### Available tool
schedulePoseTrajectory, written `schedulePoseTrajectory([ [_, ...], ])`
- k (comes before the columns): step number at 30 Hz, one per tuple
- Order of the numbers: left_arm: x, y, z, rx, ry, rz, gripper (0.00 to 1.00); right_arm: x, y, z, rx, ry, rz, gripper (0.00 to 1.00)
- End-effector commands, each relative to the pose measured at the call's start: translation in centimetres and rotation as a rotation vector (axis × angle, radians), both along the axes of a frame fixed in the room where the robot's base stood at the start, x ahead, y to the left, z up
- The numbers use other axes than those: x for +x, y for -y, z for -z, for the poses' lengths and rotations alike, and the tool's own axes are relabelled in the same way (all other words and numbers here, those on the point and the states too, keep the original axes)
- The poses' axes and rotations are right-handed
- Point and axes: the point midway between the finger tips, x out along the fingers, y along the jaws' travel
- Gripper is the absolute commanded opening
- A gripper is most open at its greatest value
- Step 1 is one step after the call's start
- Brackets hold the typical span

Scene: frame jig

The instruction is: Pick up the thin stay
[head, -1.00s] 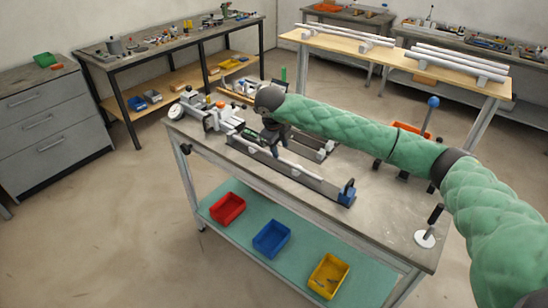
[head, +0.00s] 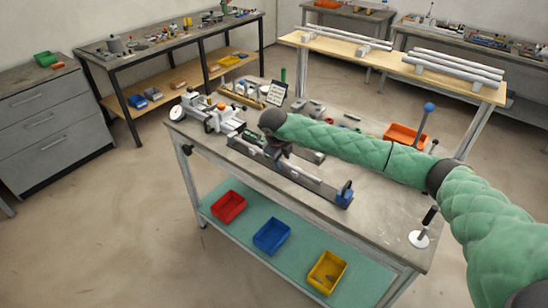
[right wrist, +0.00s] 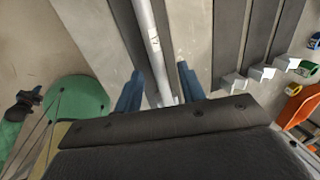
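A slim pale tube, which looks like the thin stay (head: 301,173), lies along the long grey jig (head: 323,191) on the workbench. My right gripper (head: 281,155) is low over the jig and hides part of the tube. In the right wrist view the tube (right wrist: 150,42) runs down between the two blue fingers of my right gripper (right wrist: 160,88). The fingers are apart, with a gap visible beside the tube, so the gripper is open around or just above it; I cannot tell the exact height. My left gripper is not in view.
A blue end block (head: 345,194) stands at the jig's right end. A clamp device (head: 213,115) is at the bench's left end. An orange bin (head: 405,135) and blue-knobbed lever (head: 429,107) stand behind my arm. The bench's front right is mostly clear.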

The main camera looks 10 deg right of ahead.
Motion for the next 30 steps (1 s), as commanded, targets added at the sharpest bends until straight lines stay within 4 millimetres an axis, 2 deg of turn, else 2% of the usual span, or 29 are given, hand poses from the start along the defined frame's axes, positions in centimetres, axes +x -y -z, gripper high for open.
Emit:
schedulePoseTrajectory([
  [5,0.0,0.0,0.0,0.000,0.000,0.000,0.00,0.0,0.0,0.0,0.000,0.000,0.000,0.40],
  [11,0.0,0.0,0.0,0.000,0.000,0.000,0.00,0.0,0.0,0.0,0.000,0.000,0.000,0.03],
  [12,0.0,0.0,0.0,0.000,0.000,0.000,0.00,0.0,0.0,0.0,0.000,0.000,0.000,0.00],
  [23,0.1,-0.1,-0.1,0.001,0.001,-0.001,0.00,0.1,0.0,-0.5,0.000,0.002,-0.001,0.00],
  [26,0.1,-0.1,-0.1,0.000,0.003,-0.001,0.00,0.1,0.0,-1.6,0.000,0.004,-0.001,0.00],
  [30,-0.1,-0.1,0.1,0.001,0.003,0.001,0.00,0.1,0.0,-4.2,0.001,0.004,-0.002,0.00],
])
